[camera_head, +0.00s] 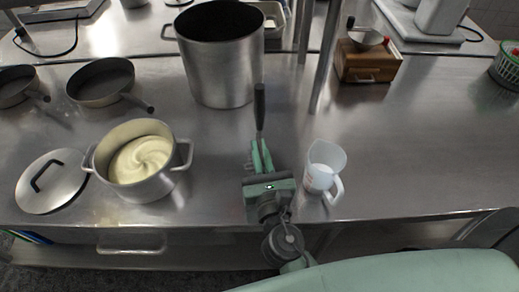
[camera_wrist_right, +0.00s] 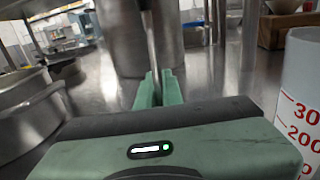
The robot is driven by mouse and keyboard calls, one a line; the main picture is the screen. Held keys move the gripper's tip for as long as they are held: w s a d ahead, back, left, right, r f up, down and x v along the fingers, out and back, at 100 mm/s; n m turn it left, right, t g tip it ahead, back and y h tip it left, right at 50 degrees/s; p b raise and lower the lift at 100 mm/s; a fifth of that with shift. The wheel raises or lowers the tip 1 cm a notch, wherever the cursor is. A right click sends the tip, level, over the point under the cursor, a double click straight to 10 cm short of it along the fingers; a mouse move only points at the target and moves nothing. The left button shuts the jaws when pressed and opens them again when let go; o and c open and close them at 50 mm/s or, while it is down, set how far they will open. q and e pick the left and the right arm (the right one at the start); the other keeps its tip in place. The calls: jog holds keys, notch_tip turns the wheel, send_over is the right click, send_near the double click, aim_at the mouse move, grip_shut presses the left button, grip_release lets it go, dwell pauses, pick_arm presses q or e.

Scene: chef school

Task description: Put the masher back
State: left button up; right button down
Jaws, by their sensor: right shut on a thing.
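My right gripper (camera_head: 261,157) is shut on the masher (camera_head: 260,108), whose dark handle sticks up above the green fingers. In the right wrist view, a thin metal shaft (camera_wrist_right: 151,42) rises from between the fingertips (camera_wrist_right: 158,88). The masher's lower end is hidden by the gripper. A two-handled pot (camera_head: 168,186) with creamy mash (camera_head: 140,158) stands left of the gripper, apart from it. My left gripper is in neither view.
A measuring jug (camera_head: 323,165) stands close right of the gripper; it is also large in the wrist view (camera_wrist_right: 302,95). A tall stockpot (camera_head: 215,78) stands behind. A lid (camera_head: 60,190) and two pans (camera_head: 100,85) are left.

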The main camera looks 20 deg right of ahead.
jog(key=c, duration=1.6)
grip_release()
jog(key=shift+f, duration=0.1)
jog(key=shift+o, duration=0.2)
jog(key=shift+s, duration=0.3)
jog(key=s+b, duration=0.1)
jog(key=s, duration=0.2)
jog(key=s+a+b, duration=0.1)
jog(key=s+b, duration=0.1)
jog(key=s, duration=0.2)
jog(key=s+b, duration=0.1)
jog(key=s, duration=0.2)
jog(key=shift+s+a+b, duration=0.2)
jog(key=shift+s+b, duration=0.05)
jog(key=shift+b, duration=0.05)
jog(key=shift+s, duration=0.45)
